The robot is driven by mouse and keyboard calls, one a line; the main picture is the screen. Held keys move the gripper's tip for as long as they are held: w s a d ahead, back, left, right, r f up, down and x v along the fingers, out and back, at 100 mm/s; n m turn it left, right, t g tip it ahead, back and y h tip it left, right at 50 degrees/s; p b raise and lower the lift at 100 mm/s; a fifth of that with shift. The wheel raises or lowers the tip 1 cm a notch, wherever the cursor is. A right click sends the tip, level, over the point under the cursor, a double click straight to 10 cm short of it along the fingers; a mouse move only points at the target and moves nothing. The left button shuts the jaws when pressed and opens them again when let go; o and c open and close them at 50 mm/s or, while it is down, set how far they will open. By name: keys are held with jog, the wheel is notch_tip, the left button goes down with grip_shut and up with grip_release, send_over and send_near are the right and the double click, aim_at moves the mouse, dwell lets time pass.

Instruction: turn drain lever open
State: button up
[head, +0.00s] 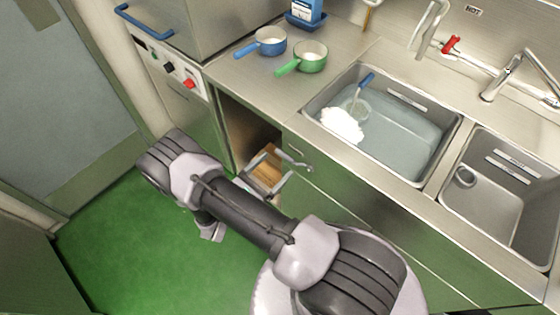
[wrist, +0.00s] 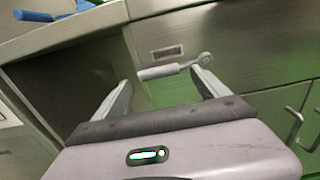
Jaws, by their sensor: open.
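The drain lever (head: 297,162) is a small grey bar with a ring at one end, on the front of the cabinet below the filled sink. In the wrist view the lever (wrist: 172,70) lies nearly level across the gap between my fingertips, its ring at the right near the right finger. My gripper (head: 277,164) is open and empty, just in front of the cabinet; it also shows in the wrist view (wrist: 160,82). I cannot tell whether a finger touches the lever. The left sink basin (head: 405,150) holds water and white foam.
A small label plate (wrist: 166,53) sits above the lever. An open cabinet bay (head: 242,135) is left of it. A blue pan (head: 270,41) and a green pan (head: 310,57) stand on the counter. Green floor (head: 130,250) is clear.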

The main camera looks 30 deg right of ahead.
aim_at(294, 161)
jog(key=shift+x, duration=1.8)
jog(key=shift+w, duration=0.1)
jog(key=shift+a, duration=0.1)
grip_shut()
